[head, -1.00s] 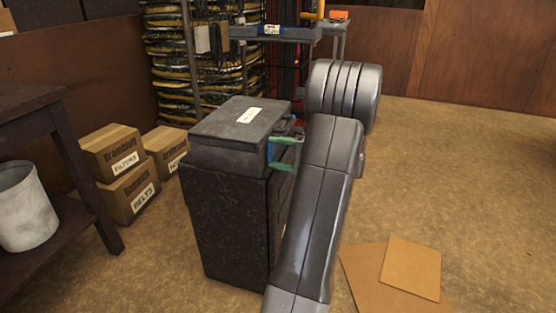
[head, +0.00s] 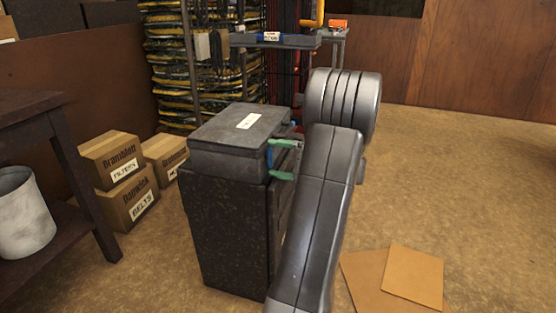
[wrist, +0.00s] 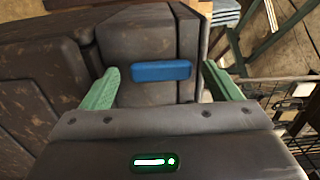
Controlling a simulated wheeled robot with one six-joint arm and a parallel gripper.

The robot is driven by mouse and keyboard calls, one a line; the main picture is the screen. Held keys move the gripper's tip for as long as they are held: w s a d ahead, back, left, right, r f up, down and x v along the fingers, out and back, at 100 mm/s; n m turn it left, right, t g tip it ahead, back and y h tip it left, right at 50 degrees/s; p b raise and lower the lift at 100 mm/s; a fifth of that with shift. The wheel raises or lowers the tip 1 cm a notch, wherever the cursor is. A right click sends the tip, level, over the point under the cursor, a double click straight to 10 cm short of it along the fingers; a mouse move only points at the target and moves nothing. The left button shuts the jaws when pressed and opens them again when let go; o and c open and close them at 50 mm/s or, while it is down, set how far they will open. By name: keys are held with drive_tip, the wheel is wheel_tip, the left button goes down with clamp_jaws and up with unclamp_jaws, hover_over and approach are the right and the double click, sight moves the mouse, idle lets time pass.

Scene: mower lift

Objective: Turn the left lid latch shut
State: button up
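A dark speckled bin (head: 225,230) stands on the floor with a grey lid (head: 222,123) down on it. A blue latch (wrist: 161,71) is on the box in the wrist view, a flat bar lying crosswise in that picture; only a thin piece of it shows in the head view (head: 270,156). My gripper (wrist: 163,82) is open, with one green finger on each side of the latch and visible gaps to both of its ends. In the head view my gripper (head: 273,159) is at the bin's right side, by the lid edge. I cannot tell whether anything touches.
A dark table (head: 60,130) with a pale bucket (head: 22,215) stands at left. Cardboard boxes (head: 125,178) lie behind it. A shelf with coiled hoses (head: 165,70) is behind the bin. Flat cardboard (head: 412,277) lies at right; the floor beyond is open.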

drive_tip(key=shift+d, duration=0.1)
drive_tip(key=p+v, duration=0.4)
drive_tip(key=v, duration=0.9)
drive_tip(key=shift+d, duration=0.3)
drive_tip(key=shift+s+a, duration=0.1)
drive_tip(key=b+x, duration=0.4)
drive_tip(key=x, duration=1)
drive_tip(key=shift+d, duration=0.3)
